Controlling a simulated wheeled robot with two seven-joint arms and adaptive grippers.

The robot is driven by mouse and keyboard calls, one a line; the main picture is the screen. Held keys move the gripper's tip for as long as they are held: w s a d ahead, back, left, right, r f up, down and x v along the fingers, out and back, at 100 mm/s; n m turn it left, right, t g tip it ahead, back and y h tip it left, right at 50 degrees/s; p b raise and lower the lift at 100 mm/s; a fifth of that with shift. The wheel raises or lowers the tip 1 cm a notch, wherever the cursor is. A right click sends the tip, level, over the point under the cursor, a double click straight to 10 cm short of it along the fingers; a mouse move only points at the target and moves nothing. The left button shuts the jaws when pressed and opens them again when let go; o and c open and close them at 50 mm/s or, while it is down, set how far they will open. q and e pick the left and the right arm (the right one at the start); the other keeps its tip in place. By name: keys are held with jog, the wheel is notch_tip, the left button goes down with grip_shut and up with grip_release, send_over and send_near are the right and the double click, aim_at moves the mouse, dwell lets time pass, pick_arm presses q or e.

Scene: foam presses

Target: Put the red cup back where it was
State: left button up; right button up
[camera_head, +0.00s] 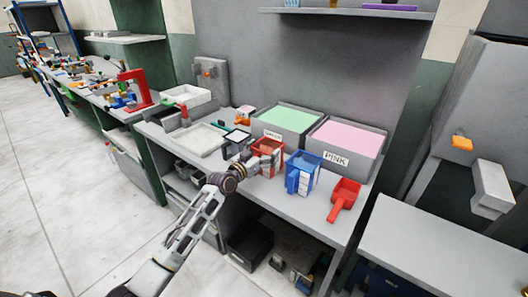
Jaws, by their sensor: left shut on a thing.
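The red cup (269,150) is upright at the counter, in front of the bin labelled GREEN and left of a blue cup. A pale panel with markings shows on it. My left gripper (253,164) reaches in from the lower left and is shut on the red cup at its near left side. The fingers are small and partly hidden against the cup. I cannot tell whether the cup's base touches the counter. My right gripper is not in view.
The blue cup (301,174) and a red scoop (345,195) stand to the right on the counter (300,208). The green bin (286,121) and the pink bin (345,143) stand behind. A white tray (198,139) and a small dark-framed device (235,139) are left.

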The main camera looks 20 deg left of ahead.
pick_arm(q)
jog(key=o, duration=1.1)
jog(key=shift+r, duration=0.15)
jog(key=shift+s+a, duration=0.15)
jog(key=shift+s, duration=0.3)
jog(key=shift+v, duration=5.5)
